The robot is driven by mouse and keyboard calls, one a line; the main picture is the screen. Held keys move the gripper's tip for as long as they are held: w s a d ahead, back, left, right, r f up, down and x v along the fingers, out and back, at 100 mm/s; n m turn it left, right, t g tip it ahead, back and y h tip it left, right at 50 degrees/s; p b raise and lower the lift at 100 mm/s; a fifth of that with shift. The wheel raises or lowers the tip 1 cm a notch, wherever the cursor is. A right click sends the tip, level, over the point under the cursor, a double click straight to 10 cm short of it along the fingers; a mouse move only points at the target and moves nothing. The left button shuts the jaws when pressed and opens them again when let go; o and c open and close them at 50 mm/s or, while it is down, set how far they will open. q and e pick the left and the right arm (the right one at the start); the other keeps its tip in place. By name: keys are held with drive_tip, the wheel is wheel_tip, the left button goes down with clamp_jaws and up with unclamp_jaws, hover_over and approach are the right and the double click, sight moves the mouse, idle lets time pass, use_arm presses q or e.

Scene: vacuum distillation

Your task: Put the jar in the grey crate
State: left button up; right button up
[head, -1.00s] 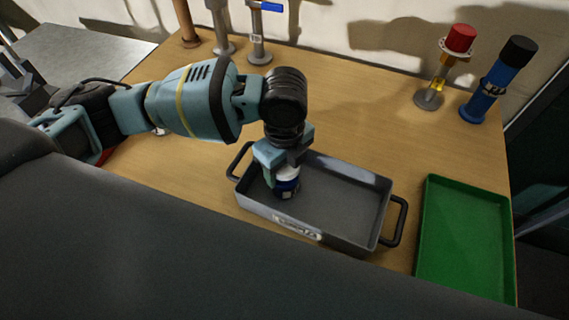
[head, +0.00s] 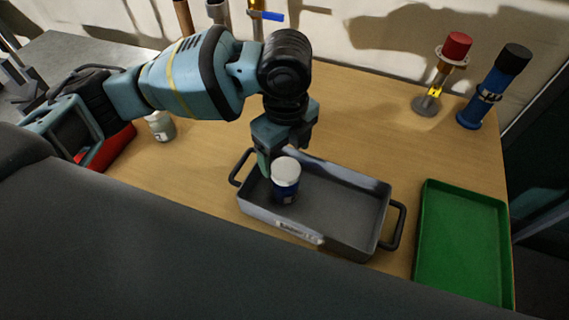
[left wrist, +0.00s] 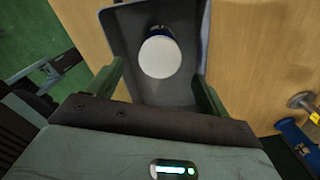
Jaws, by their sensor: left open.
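The jar (head: 285,181), dark blue with a white lid, stands upright inside the left part of the grey crate (head: 345,235). In the left wrist view the jar's white lid (left wrist: 160,57) shows from above, with the crate (left wrist: 118,22) around it. My left gripper (head: 284,160) is open and empty, just above and behind the jar. In the left wrist view its two fingers (left wrist: 160,85) are spread wide, with the lid between and beyond them. My right gripper is not in view.
A green tray (head: 463,285) lies right of the crate. A small white-capped bottle (head: 160,126) and a red object (head: 106,148) are at the left. A red-topped stand (head: 440,75) and a blue cylinder (head: 493,87) stand at the back right. The table behind the crate is clear.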

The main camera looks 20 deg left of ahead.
use_arm(q)
drive_tip(key=shift+r, duration=2.35)
